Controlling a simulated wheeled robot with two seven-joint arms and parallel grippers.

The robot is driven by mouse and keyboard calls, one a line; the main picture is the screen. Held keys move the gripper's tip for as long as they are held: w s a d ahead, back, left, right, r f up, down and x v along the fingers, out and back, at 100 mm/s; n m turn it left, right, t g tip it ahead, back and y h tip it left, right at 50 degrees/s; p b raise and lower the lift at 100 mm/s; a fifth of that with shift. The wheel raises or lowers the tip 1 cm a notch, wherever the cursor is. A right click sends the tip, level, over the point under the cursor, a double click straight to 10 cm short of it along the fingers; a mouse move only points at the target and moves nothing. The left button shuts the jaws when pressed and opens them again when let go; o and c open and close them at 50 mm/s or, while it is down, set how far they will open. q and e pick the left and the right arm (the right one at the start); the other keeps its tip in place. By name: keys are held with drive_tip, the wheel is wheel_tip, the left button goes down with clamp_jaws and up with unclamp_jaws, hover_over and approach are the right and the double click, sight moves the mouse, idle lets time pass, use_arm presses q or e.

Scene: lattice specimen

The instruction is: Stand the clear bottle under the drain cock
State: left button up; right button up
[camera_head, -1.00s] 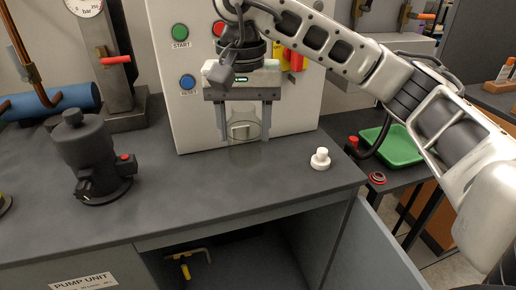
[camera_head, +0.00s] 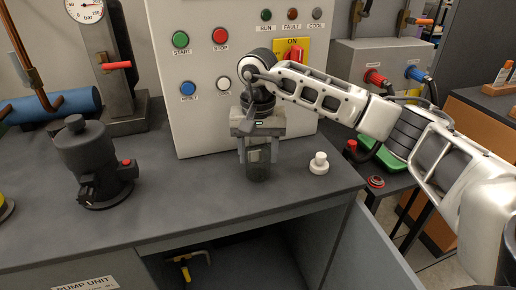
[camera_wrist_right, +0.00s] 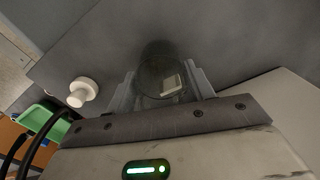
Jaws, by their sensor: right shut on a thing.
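The clear bottle (camera_head: 258,170) is upright between the fingers of my right gripper (camera_head: 258,155), in front of the control cabinet and over the bench top. I cannot tell whether its base touches the bench. In the right wrist view the fingers of the right gripper (camera_wrist_right: 160,90) close on both sides of the dark, see-through bottle (camera_wrist_right: 155,65), which has a pale label. A cock with a yellow handle (camera_head: 186,270), likely the drain cock, is inside the open cupboard below the bench. My left gripper is out of view.
A white stopper-like piece (camera_head: 319,163) stands on the bench right of the bottle; it also shows in the wrist view (camera_wrist_right: 82,92). A dark pump (camera_head: 95,160) stands at left. The cupboard door (camera_head: 375,255) hangs open at right. The front bench top is clear.

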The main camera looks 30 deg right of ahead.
drive_tip(key=shift+f, duration=0.1)
drive_tip(key=o, duration=1)
drive_tip(key=shift+o, duration=0.2)
